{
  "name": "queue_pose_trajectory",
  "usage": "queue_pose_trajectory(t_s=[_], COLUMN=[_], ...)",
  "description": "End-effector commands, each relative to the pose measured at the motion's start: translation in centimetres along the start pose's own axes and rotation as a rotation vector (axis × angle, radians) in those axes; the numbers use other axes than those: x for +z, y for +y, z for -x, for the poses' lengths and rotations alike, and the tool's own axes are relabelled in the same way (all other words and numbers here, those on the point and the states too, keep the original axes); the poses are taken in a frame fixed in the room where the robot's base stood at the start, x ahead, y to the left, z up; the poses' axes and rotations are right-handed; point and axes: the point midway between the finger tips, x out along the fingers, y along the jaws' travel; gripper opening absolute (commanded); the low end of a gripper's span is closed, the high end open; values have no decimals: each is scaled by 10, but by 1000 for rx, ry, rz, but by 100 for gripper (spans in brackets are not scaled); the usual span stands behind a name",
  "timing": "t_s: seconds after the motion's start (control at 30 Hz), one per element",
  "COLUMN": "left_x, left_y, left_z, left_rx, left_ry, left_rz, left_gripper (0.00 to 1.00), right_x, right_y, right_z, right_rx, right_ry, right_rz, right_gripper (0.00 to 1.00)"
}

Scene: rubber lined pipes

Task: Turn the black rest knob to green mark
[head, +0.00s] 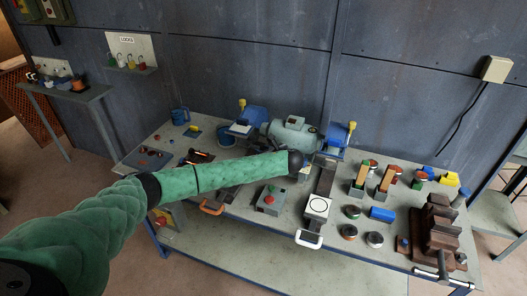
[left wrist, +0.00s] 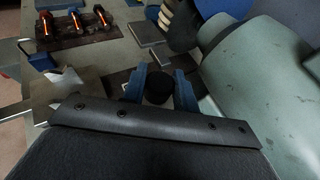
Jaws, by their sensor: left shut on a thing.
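The black knob (left wrist: 158,86) shows in the left wrist view as a short round dark cap. My left gripper (left wrist: 158,98) is shut on it, with one blue-grey finger on each side. In the head view my green left arm reaches across the bench from the left, and my left gripper (head: 304,169) is at the front of the bench grinder (head: 290,132). The arm's dark end hides the knob there. I cannot make out a green mark in either view. My right gripper is not in view.
The grinder's grey-green motor housing (left wrist: 265,85) is close on the right in the left wrist view. The bench (head: 270,226) also holds a grey box with a red button (head: 269,200), a white plate with a circle (head: 318,206), several round tins and a brown stepped block (head: 436,232).

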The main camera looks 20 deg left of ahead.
Motion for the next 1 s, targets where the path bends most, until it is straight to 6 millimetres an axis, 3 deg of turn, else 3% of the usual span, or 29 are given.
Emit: queue_pose_trajectory(t_s=[0.5,1.0], left_x=[3,4], left_y=[0,0], left_z=[-1,-1], left_rx=[275,310], left_ry=[-2,-4], left_rz=[115,132], left_gripper=[6,6], right_x=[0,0], right_y=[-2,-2], right_z=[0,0], right_rx=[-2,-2], right_ry=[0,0], right_rz=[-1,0], right_gripper=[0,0])
